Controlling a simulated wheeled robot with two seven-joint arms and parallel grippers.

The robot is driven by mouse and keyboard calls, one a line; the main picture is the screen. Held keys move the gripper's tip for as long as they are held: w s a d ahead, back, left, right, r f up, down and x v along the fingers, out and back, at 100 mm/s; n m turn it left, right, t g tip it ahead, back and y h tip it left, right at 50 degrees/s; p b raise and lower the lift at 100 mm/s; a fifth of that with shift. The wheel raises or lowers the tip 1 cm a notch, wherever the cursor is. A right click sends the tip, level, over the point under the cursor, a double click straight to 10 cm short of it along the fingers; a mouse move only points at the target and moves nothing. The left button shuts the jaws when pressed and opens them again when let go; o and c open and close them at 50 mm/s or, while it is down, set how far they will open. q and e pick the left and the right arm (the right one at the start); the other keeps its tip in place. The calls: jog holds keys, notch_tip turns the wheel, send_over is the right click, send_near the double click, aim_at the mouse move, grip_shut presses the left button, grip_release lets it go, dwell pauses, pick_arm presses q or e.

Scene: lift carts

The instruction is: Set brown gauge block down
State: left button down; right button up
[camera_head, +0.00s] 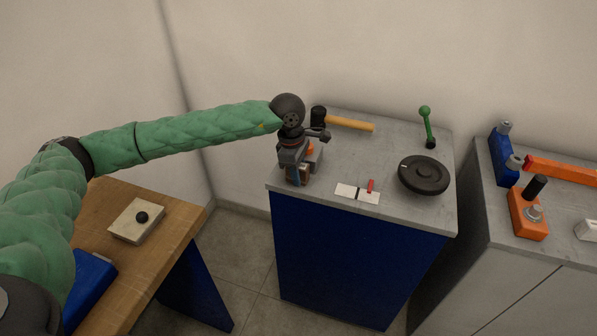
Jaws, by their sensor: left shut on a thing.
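My left gripper (298,174) is at the end of the green arm and points down over the left front corner of the blue cart's grey top (320,205). It is shut on the brown gauge block (304,176), of which only a small part shows between the fingers. The fingers hide the rest of the block. I cannot tell whether the block touches the top. My right gripper is not in view.
On the blue cart are a hammer (348,123), a green-knobbed lever (428,128), a black disc (424,175) and a white plate with a red piece (357,193). A wooden bench (165,240) stands left, a grey cabinet (480,240) right.

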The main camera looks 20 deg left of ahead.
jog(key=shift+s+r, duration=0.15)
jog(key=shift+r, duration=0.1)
pick_arm(q)
jog(key=c, duration=1.3)
grip_release()
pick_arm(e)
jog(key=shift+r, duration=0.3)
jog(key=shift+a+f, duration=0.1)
